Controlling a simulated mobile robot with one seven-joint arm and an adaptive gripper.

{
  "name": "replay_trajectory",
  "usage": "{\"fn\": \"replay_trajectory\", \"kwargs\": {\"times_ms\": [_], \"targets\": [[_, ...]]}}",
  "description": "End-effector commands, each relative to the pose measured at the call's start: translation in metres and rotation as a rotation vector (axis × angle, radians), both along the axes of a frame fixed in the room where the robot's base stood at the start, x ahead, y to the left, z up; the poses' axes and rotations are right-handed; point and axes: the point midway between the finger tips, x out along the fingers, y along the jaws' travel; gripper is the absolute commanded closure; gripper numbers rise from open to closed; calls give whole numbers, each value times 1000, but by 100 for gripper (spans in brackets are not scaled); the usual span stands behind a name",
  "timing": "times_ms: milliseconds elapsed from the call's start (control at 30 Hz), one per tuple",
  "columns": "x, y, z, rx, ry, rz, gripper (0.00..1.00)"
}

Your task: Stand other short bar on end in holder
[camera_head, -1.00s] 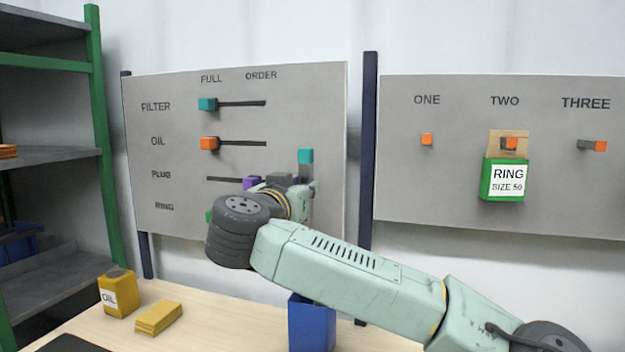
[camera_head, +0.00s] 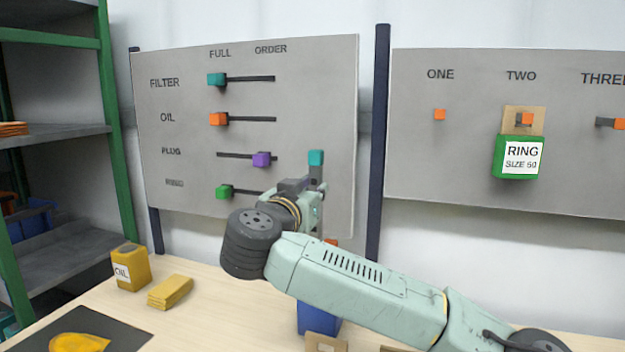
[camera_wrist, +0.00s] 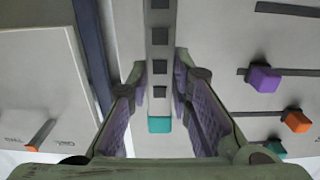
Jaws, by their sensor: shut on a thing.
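A grey bar with dark square marks and a teal end (camera_wrist: 159,125) lies between the purple-padded fingers of my gripper (camera_wrist: 162,105) in the wrist view. My gripper is shut on it. In the head view the teal end (camera_head: 316,158) points up, above my gripper (camera_head: 316,190), in front of the panel's right part; the bar looks upright. Its lower part is hidden by my gripper and arm. A small orange piece (camera_head: 331,242) shows just below my gripper; what it belongs to is hidden. I cannot make out the holder for certain.
A blue container (camera_head: 318,320) stands on the table below my arm, with a tan piece (camera_head: 326,343) in front. The slider panel (camera_head: 300,100) and a dark post (camera_head: 378,140) rise behind.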

Motion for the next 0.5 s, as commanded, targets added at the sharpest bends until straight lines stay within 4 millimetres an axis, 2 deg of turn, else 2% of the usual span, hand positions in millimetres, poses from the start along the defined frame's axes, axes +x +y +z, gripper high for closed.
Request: {"fn": "replay_trajectory", "kwargs": {"times_ms": [100, 500], "targets": [[0, 0, -12, -1, -3, 0, 100], [0, 0, -38, 0, -3, -1, 100]]}}
